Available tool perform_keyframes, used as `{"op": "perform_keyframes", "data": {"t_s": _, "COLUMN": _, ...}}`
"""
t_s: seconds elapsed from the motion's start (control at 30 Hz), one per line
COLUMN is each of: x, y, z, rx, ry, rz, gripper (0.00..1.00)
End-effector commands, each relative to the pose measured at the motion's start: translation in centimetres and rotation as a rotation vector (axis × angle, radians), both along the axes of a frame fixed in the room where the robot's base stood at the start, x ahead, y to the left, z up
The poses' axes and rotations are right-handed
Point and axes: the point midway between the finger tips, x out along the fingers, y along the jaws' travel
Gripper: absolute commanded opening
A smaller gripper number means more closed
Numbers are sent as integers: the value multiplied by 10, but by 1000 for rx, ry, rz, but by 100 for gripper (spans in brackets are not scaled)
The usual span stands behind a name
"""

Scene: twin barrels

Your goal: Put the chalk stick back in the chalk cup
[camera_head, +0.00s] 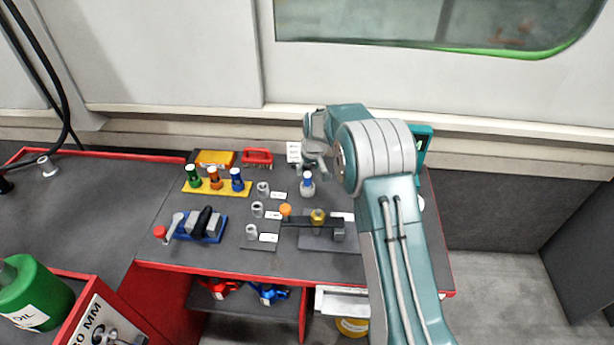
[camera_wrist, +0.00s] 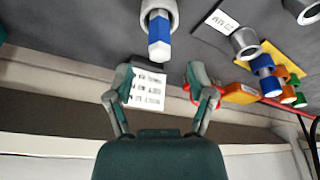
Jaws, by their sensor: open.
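A blue stick with a white end (camera_wrist: 159,45) stands in a grey cup (camera_wrist: 171,8) at the top of the wrist view. I take these as the chalk stick and chalk cup, though no label confirms it. In the head view the blue stick (camera_head: 307,177) and grey cup (camera_head: 307,190) show near the back middle of the bench. My gripper (camera_wrist: 160,78) is open with nothing between its fingers. Its fingertips are apart from the stick and cup. In the head view my gripper (camera_head: 314,155) is partly hidden by my arm, behind the cup.
A white printed block (camera_wrist: 147,90) lies beyond my fingers. Green, orange and blue bottles stand on a yellow rack (camera_head: 217,189) to the left. Several grey sockets (camera_head: 257,209) stand with labels. A dark clamp-like tool (camera_head: 312,222) lies nearer the front. A red-handled item (camera_head: 257,157) lies at the back.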

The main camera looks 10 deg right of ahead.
Motion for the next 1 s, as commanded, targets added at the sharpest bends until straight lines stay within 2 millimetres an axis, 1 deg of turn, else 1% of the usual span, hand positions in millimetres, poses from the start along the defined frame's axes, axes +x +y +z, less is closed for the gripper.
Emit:
{"op": "perform_keyframes", "data": {"t_s": 0.03, "x": -2, "y": -1, "z": 12, "rx": 0, "ry": -4, "rz": 0, "gripper": 70}}
{"op": "perform_keyframes", "data": {"t_s": 0.1, "x": -6, "y": -2, "z": 24, "rx": 0, "ry": -2, "rz": 0, "gripper": 70}}
{"op": "perform_keyframes", "data": {"t_s": 0.2, "x": -9, "y": -3, "z": 39, "rx": 0, "ry": -2, "rz": 0, "gripper": 70}}
{"op": "perform_keyframes", "data": {"t_s": 0.3, "x": -12, "y": -4, "z": 47, "rx": 0, "ry": 1, "rz": 0, "gripper": 70}}
{"op": "perform_keyframes", "data": {"t_s": 0.43, "x": -13, "y": -4, "z": 51, "rx": 0, "ry": 1, "rz": 0, "gripper": 70}}
{"op": "perform_keyframes", "data": {"t_s": 0.9, "x": -13, "y": -4, "z": 51, "rx": 0, "ry": 0, "rz": 0, "gripper": 70}}
{"op": "perform_keyframes", "data": {"t_s": 0.97, "x": -14, "y": -5, "z": 54, "rx": 0, "ry": -1, "rz": -2, "gripper": 70}}
{"op": "perform_keyframes", "data": {"t_s": 1.0, "x": -17, "y": -6, "z": 59, "rx": 1, "ry": -4, "rz": -4, "gripper": 70}}
